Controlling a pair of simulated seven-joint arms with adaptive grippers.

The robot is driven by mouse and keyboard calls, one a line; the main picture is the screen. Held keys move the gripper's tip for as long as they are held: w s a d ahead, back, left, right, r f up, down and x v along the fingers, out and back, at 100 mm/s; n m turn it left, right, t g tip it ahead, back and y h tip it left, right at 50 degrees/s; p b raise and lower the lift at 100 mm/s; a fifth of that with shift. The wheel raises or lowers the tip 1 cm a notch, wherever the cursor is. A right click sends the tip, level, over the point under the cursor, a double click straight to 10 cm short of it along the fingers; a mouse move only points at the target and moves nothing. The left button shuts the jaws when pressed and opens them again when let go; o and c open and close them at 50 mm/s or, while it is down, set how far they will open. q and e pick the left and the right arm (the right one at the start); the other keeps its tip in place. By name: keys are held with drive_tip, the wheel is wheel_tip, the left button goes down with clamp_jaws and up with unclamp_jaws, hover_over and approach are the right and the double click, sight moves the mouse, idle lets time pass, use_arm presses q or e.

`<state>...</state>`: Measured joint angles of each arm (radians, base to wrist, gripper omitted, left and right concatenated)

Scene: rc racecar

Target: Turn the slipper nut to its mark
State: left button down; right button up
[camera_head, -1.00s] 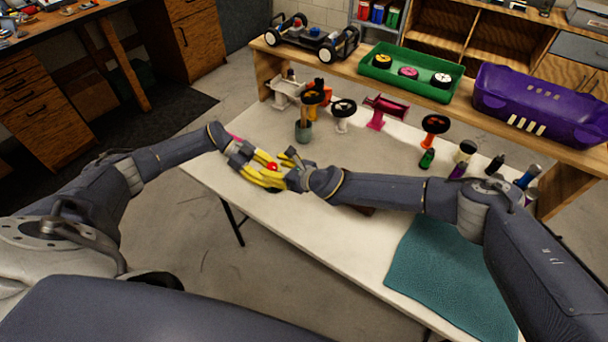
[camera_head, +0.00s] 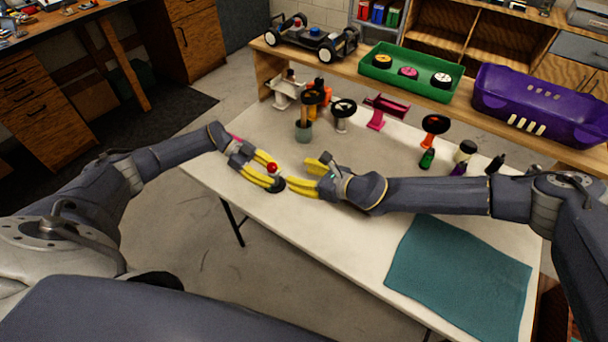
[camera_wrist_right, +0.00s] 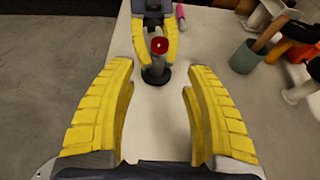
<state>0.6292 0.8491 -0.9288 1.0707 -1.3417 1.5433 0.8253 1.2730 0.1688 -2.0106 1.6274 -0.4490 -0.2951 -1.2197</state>
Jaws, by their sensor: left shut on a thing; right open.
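A small dark upright part with a round base (camera_wrist_right: 155,76) and a red knob-like top (camera_wrist_right: 159,45), seemingly the slipper nut, stands near the table's left front edge. In the head view the red top (camera_head: 272,167) shows between the yellow fingers of my left gripper (camera_head: 274,176), which is shut on the dark part. My right gripper (camera_head: 303,177) is open and empty, just right of the part and facing it. In the right wrist view the part stands apart from both right fingers, beyond their tips. No mark on the nut can be made out.
A grey-green cup (camera_head: 303,131), small stands with wheels and several bottles stand towards the table's back. A teal cloth (camera_head: 458,275) lies at the right front. A raised shelf holds a car chassis (camera_head: 312,40), a green tray (camera_head: 409,86) and a purple body shell (camera_head: 540,105).

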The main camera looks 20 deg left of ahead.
drive_tip(key=shift+s+d+r, duration=0.1)
drive_tip(key=shift+d+r, duration=0.1)
drive_tip(key=shift+d, duration=0.25)
drive_tip(key=s+a+r+n+g, duration=0.4)
drive_tip(key=s+a+r+g, duration=0.15)
drive_tip(key=a, duration=0.25)
drive_tip(key=m+t+h, duration=0.3)
drive_tip(key=m+h, duration=0.1)
drive_tip(key=h, duration=0.4)
approach(273, 166)
drive_tip(key=shift+h, duration=0.3)
drive_tip(key=x, duration=0.9)
drive_tip(key=shift+a+f, duration=0.15)
drive_tip(key=shift+a, duration=0.25)
drive_tip(key=shift+c, duration=0.5)
clamp_jaws()
